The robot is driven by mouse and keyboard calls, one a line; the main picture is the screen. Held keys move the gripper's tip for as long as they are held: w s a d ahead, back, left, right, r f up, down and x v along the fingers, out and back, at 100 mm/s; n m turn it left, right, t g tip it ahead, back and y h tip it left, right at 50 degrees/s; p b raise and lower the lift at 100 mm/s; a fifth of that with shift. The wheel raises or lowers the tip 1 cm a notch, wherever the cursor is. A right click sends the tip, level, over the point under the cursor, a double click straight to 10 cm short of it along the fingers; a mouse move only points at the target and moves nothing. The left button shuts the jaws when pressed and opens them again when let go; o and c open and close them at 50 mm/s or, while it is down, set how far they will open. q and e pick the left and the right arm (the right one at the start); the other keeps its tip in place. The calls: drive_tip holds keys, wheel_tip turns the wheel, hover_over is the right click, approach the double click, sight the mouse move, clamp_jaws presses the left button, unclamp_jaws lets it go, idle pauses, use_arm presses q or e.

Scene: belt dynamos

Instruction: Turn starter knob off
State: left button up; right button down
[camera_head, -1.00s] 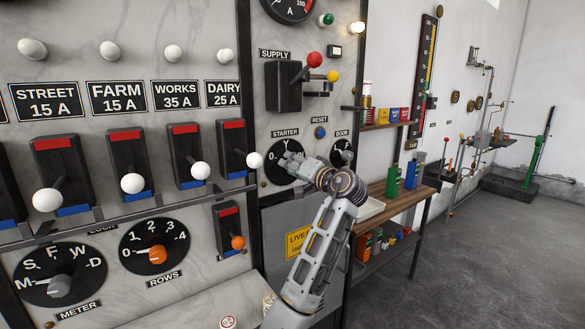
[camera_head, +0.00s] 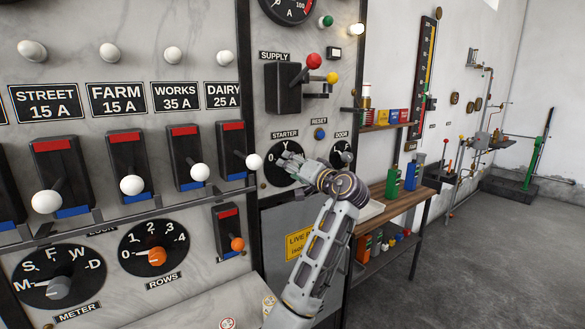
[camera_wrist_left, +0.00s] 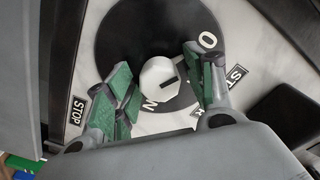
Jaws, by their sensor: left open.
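The starter dial (camera_head: 277,151) is a round black plate under the "STARTER" label on the grey panel. My left gripper (camera_head: 291,161) is in front of it and covers its middle and right part. The open left gripper (camera_wrist_left: 157,76) has a green-padded finger on each side of the knob. Whether the pads touch it I cannot tell. An "O" shows on the dial's upper right. My right gripper is not in view.
The reset button (camera_head: 320,133) and supply lever (camera_head: 314,61) are above. The dairy switch's white ball (camera_head: 254,161) sticks out close left of the gripper. A wooden bench (camera_head: 400,202) stands to the right.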

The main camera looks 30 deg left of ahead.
use_arm(q)
drive_tip(key=v, duration=1.1)
drive_tip(key=shift+d, duration=0.3)
drive_tip(key=shift+s+f, duration=0.1)
